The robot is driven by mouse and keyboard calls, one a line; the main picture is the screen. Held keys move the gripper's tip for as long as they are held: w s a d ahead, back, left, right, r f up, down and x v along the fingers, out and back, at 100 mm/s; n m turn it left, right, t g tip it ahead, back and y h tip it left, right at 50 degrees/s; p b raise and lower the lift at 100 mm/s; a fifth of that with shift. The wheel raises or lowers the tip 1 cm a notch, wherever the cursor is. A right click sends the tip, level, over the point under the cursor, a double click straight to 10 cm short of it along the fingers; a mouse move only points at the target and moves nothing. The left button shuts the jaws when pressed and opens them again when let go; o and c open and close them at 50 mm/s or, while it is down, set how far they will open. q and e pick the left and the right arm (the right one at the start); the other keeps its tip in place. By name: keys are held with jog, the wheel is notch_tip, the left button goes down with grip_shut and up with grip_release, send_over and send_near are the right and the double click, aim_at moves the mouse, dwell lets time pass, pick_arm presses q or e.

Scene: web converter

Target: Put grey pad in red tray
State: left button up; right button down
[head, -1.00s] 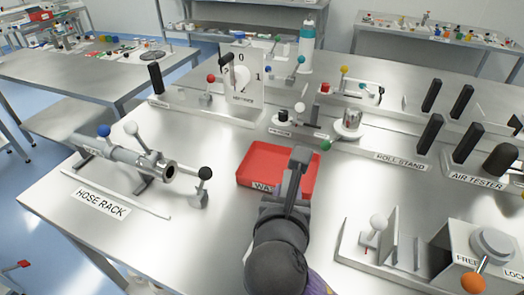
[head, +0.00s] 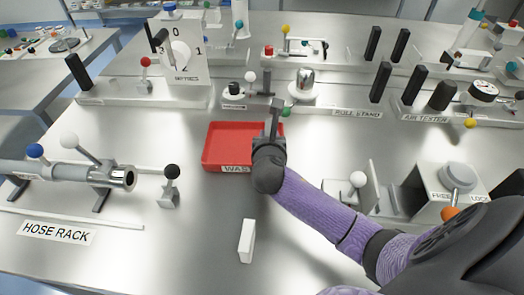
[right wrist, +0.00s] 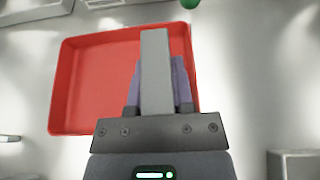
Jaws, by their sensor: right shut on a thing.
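The red tray (head: 224,146) lies on the steel table in the middle of the head view, with a partly covered label on its front. It also fills the left and middle of the right wrist view (right wrist: 92,85). My right gripper (head: 273,130) is over the tray's right part. In the right wrist view, my right gripper (right wrist: 159,82) is shut on the grey pad (right wrist: 155,60), a slim bar between its fingers. The pad's far end lies over the tray's interior in that view. Its height above the tray floor cannot be told. My left gripper is not in view.
A white upright block (head: 247,240) stands in front of the tray. A black-knobbed post (head: 170,186) and the hose rack (head: 70,172) are at left. A green ball (head: 286,112) is close behind the gripper. Fixtures stand at the right and back.

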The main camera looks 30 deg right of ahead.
notch_tip(320, 180, down, 4)
jog(key=shift+r+b, duration=0.2)
jog(key=shift+b, duration=0.65)
jog(key=shift+f, duration=0.2)
jog(key=shift+r, duration=0.2)
jog(key=shift+f, duration=0.15)
jog(key=shift+c, duration=2.4)
grip_release()
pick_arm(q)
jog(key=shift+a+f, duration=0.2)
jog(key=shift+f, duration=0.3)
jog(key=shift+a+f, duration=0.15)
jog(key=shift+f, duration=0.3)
pick_arm(e)
jog(key=p+v, duration=0.4)
jog(key=v, duration=0.7)
jog(key=shift+s+a+r, duration=0.1)
jog(key=shift+a+r, duration=0.05)
jog(key=shift+r, duration=0.1)
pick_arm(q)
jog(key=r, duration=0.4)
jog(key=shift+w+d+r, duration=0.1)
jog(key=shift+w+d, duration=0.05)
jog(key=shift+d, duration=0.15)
pick_arm(e)
jog(key=shift+s+a, duration=0.2)
jog(key=shift+s, duration=0.1)
